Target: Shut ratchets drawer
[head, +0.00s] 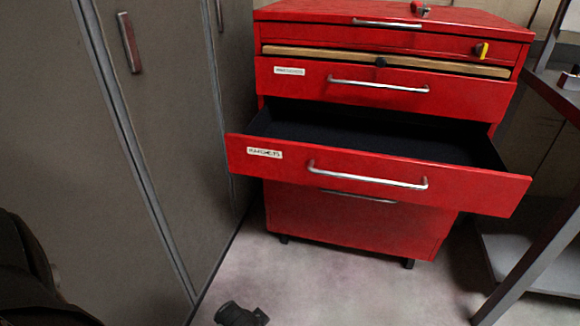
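The red tool cabinet (350,230) stands ahead. Its middle drawer (470,192) is pulled far out, showing a dark, seemingly empty inside. This drawer has a silver bar handle (367,181) and a white label (264,153) too blurred to read for sure. The drawer above (450,98) sticks out a little and has its own label (289,71). A small dark part at the bottom edge looks like the tip of my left gripper (241,315). It is apart from the drawer, low in front of it, and its fingers are not clear. My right gripper is out of view.
Grey lockers (110,150) stand close along the left. A workbench with a metal leg (530,265) is at the right. A small red tool (420,9) lies on the cabinet top. A yellow item (481,50) is at its upper right. The floor in front is clear.

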